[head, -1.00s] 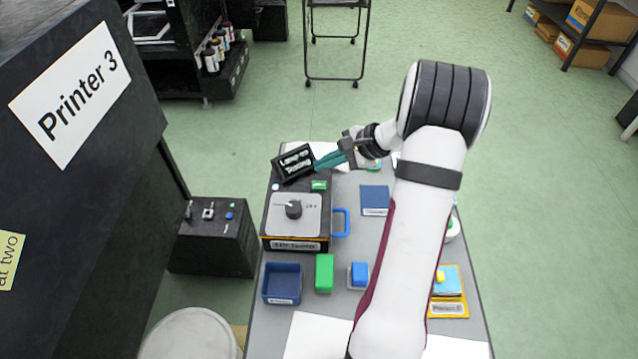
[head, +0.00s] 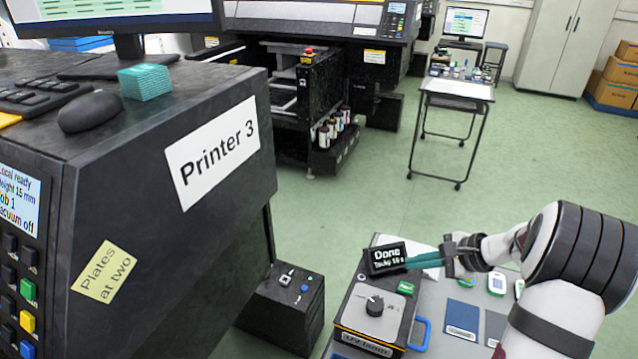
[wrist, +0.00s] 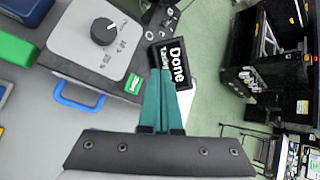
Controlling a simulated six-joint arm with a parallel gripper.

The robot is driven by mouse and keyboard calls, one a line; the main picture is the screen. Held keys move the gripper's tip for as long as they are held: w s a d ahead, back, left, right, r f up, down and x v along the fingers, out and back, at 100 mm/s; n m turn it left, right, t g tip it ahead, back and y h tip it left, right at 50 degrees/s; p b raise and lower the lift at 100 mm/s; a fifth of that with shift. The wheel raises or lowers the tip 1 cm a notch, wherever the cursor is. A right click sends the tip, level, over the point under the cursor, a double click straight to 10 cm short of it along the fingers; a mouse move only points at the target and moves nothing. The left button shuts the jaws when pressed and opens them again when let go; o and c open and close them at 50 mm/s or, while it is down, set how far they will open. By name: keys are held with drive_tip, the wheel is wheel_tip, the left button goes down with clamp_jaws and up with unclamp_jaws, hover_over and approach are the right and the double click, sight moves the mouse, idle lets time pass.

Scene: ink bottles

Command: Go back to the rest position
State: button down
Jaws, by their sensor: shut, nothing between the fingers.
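My gripper (head: 410,263) is shut and empty, its teal fingers closed together. In the head view it points left, with the tips at the right edge of a small black display (head: 386,259) that reads "Done". In the wrist view the teal fingers (wrist: 160,78) overlap the lower left of the display (wrist: 174,62); I cannot tell whether they touch it. The display stands at the back of the lamp box (head: 368,316), which has a grey top, a black knob and a blue handle.
A dark blue plate (head: 462,318) lies right of the lamp box. A black switch box (head: 283,304) stands left of the table. Printer 3 (head: 150,190) fills the left side. A wheeled table (head: 456,90) stands behind on open green floor.

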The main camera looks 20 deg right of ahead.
drive_tip(key=s+a+r+n+g, duration=0.1)
drive_tip(key=a+r+n+g, duration=0.1)
drive_tip(key=a, duration=0.5)
drive_tip(key=s+a+r+n+g+y, duration=0.1)
drive_tip(key=s+a+r+n, duration=0.15)
drive_tip(key=a, duration=0.45)
drive_tip(key=s+a+r+n+g, duration=0.1)
drive_tip(key=a+r+n+g, duration=0.15)
drive_tip(key=a, duration=0.45)
drive_tip(key=s+a+n+g+h, duration=0.1)
drive_tip(key=s+a+n, duration=0.3)
drive_tip(key=s, duration=0.5)
drive_tip(key=s+a+n+g+h, duration=0.2)
drive_tip(key=s+a+n, duration=0.3)
drive_tip(key=s, duration=0.5)
drive_tip(key=shift+a+f, duration=0.3)
drive_tip(key=shift+a, duration=0.3)
